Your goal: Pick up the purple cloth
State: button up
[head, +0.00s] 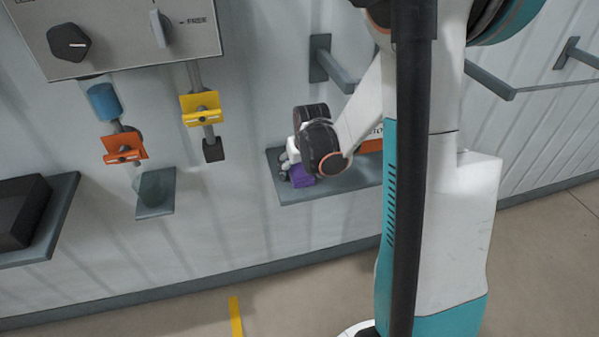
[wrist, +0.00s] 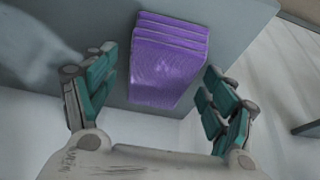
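The purple cloth (wrist: 168,62) is a folded stack with several layers at its far end. It lies on a grey shelf (wrist: 235,20) on the wall. In the head view the cloth (head: 302,176) shows only in part, at the shelf's (head: 325,187) left end, with my wrist and gripper hiding the rest. My gripper (wrist: 158,100) is open in the wrist view, one finger on each side of the cloth's near end. Gaps show between the fingers and the cloth. In the head view my gripper (head: 288,165) is beside the cloth.
An orange box (head: 370,143) stands on the same shelf to the right, partly behind my arm. A small shelf with a clear cup (head: 152,188) is to the left. Wall brackets (head: 333,66) project above. A control panel (head: 125,30) with orange and yellow clamps hangs at upper left.

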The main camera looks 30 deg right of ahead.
aim_at(300, 168)
jog(key=c, duration=1.1)
jog(key=shift+r, duration=0.1)
notch_tip(300, 168, up, 20)
jog(key=p, duration=0.6)
